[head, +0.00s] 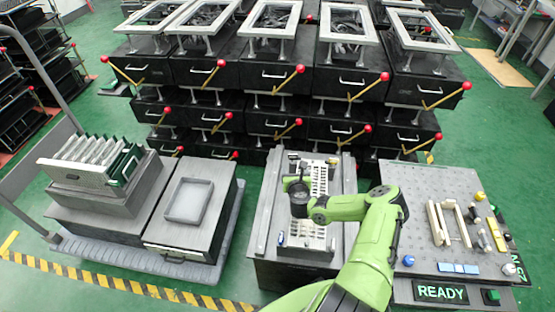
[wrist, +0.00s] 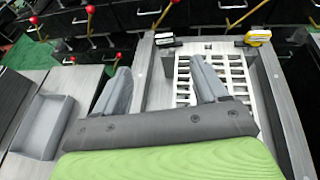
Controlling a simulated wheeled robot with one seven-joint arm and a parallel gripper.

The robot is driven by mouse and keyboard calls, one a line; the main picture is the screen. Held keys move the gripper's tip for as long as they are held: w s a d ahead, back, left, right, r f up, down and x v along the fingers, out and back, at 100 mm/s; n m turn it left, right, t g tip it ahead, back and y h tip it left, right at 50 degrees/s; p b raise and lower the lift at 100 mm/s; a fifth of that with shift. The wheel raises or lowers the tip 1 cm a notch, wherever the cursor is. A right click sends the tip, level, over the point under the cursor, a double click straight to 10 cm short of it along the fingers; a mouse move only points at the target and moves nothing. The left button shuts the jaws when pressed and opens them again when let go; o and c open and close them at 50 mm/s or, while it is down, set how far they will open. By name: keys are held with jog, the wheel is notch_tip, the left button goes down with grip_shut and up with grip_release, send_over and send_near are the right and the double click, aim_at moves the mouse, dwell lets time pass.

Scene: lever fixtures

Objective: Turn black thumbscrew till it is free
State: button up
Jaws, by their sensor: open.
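A white slotted plate (head: 319,180) lies on the grey fixture block in front of my arm; it also shows in the wrist view (wrist: 236,72). At the plate's far left corner is a small black knob-like part (wrist: 164,40), which looks like the black thumbscrew. A yellow one (wrist: 257,37) sits at the far right corner. My gripper (wrist: 161,65) is open, with its two grey fingers apart and nothing between them. It is above the plate, nearer than the black part and apart from it. In the head view my wrist hides part of the plate.
A grey tray (head: 188,200) stands on a cabinet at left, beside a rack of green boards (head: 100,160). A perforated table (head: 425,185) with small parts and a READY sign (head: 441,292) is at right. Red-knobbed levers (head: 299,69) on black drawer units line the back.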

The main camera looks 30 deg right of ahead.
aim_at(293, 155)
jog(key=shift+m+h, duration=0.3)
jog(key=b+x, duration=0.2)
jog(key=x, duration=0.2)
jog(key=b+x, duration=0.2)
jog(key=x, duration=0.3)
jog(key=f+b+x, duration=0.1)
jog(key=b+x, duration=0.1)
jog(key=x, duration=0.3)
jog(key=shift+s, duration=0.25)
jog(key=shift+w+d+b, duration=0.25)
jog(key=shift+w+b, duration=0.05)
jog(key=shift+w, duration=0.2)
jog(key=c, duration=1.1)
